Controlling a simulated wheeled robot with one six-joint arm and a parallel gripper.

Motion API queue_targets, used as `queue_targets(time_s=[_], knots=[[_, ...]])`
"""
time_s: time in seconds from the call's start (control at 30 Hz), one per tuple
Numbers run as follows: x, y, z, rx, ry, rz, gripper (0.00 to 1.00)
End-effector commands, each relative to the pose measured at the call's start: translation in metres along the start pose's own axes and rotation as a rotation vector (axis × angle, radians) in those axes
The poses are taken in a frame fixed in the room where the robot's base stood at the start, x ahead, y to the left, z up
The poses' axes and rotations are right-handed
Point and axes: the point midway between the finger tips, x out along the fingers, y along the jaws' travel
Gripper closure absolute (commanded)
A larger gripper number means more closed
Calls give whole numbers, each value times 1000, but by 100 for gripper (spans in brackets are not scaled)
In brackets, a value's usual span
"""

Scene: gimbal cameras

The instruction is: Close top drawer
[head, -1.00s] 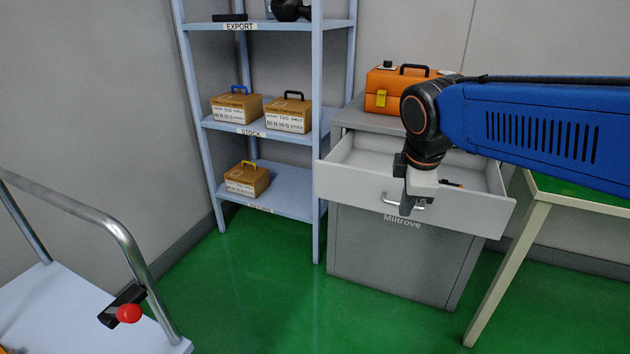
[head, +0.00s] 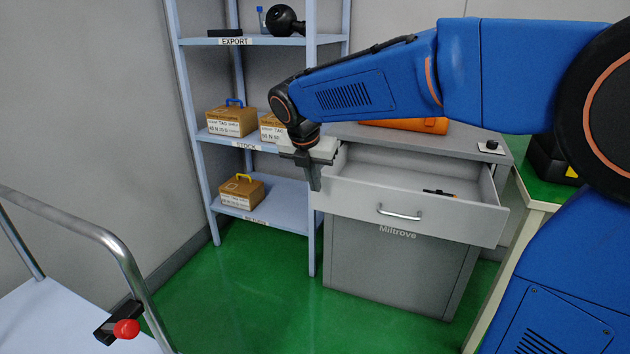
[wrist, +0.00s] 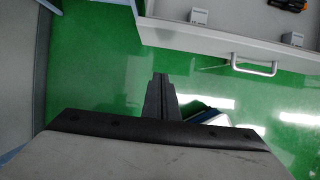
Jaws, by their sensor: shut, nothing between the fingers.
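The top drawer (head: 405,210) of the grey cabinet (head: 395,265) is pulled out, with its inside showing. A silver bar handle (head: 399,213) is on its front, and a small dark item (head: 438,193) lies inside. My gripper (head: 315,184) is shut and empty, pointing down beside the drawer's left front corner in the head view. In the wrist view the shut fingers (wrist: 160,82) hang over the green floor. There the drawer front (wrist: 215,48) and handle (wrist: 255,67) are above and to the right of them. I cannot tell whether my gripper touches the drawer.
A shelf rack (head: 312,240) stands just left of the drawer, holding tan boxes (head: 231,119). An orange case (head: 405,125) sits on the cabinet behind my arm. A green-topped table (head: 545,188) is at the right, a trolley (head: 60,310) at lower left. Green floor lies open in front.

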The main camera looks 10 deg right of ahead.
Motion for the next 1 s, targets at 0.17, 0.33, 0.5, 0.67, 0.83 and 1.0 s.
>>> queue_targets(time_s=[0.17, 0.33, 0.5, 0.67, 0.83, 1.0], knots=[[33, -1, 0, 2, 2, -3, 100], [63, -1, 0, 2, 1, -3, 100], [80, -1, 14, 5, 0, -1, 100], [86, -1, 30, 4, 1, -1, 100], [89, -1, 36, 4, 1, -1, 100], [89, -1, 37, 3, 0, 0, 100]])
